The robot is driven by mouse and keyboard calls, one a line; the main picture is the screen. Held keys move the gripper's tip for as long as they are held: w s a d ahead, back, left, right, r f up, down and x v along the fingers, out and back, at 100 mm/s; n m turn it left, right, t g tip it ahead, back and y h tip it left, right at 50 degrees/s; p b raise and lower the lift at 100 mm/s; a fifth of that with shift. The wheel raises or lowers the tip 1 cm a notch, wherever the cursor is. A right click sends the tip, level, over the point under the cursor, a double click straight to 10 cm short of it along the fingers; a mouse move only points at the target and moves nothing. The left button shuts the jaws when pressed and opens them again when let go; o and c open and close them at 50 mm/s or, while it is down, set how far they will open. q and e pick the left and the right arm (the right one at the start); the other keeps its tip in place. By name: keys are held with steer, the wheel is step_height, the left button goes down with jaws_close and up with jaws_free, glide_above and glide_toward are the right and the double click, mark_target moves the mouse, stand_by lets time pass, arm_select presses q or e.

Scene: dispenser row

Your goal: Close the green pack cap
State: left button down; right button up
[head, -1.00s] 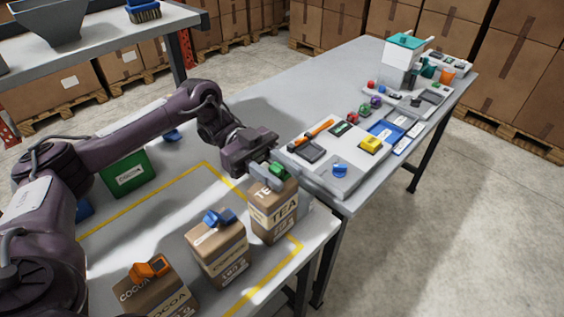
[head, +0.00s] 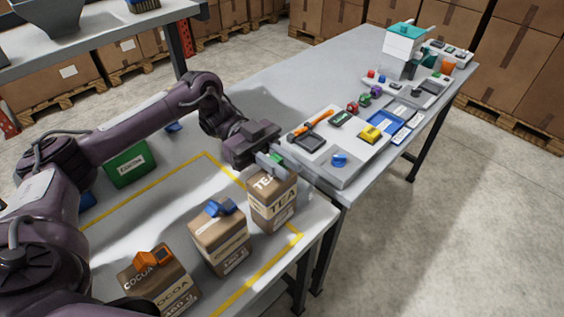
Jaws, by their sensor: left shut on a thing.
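The tea pack (head: 272,206) is a brown bag standing upright near the right edge of the near table. Its green cap (head: 275,158) shows only partly at the top, behind my fingers. My left gripper (head: 273,166) reaches in from the left over the pack's top and is shut on the green cap. The fingers hide most of the cap, so I cannot tell whether it lies flat. My right gripper is not in view.
A coffee pack with a blue cap (head: 220,208) and a cocoa pack with an orange cap (head: 154,257) stand to the left and nearer. A green cocoa box (head: 130,165) stands behind. A grey tray (head: 345,178) with small items lies close on the right.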

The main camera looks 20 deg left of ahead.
arm_select(q)
steer(key=shift+n, duration=0.3)
steer(key=n, duration=0.2)
steer(key=shift+w+d+r+n, duration=0.1)
steer(key=shift+w+n, duration=0.2)
steer(key=shift+n, duration=0.1)
steer(key=shift+w+d+n+b, duration=0.1)
steer(key=shift+w+n+b, duration=0.1)
steer(key=shift+n, duration=0.65)
steer(key=shift+w+d+n+b, duration=0.1)
steer(key=shift+w+n, duration=0.05)
steer(key=shift+n, duration=0.7)
steer(key=c, duration=1.5)
jaws_free()
steer(key=shift+o, duration=0.2)
steer(key=shift+s+a, duration=0.1)
